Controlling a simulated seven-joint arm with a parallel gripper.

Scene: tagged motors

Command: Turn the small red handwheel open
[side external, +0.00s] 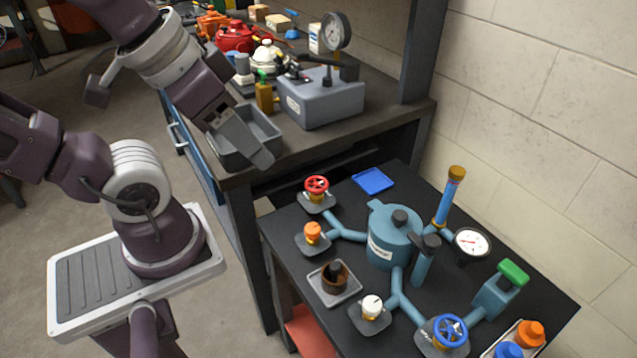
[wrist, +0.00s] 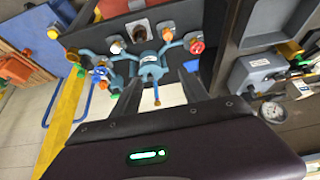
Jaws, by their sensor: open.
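The small red handwheel (side external: 317,184) sits on a grey base at the far left corner of the black table, beside the blue pipework. It also shows in the wrist view, as a red disc (wrist: 197,46) beyond my right finger. My gripper (side external: 263,160) hangs above and to the left of the handwheel in the side view, near the grey bin on the workbench, apart from the wheel. In the wrist view my gripper's two fingers (wrist: 160,88) are spread with nothing between them.
A blue tank (side external: 393,240) stands mid-table. An orange knob (side external: 312,232), a white knob (side external: 372,305), a blue handwheel (side external: 450,330) and a green-handled lever (side external: 513,272) surround it. The grey bin (side external: 243,140) and workbench edge are close to my gripper.

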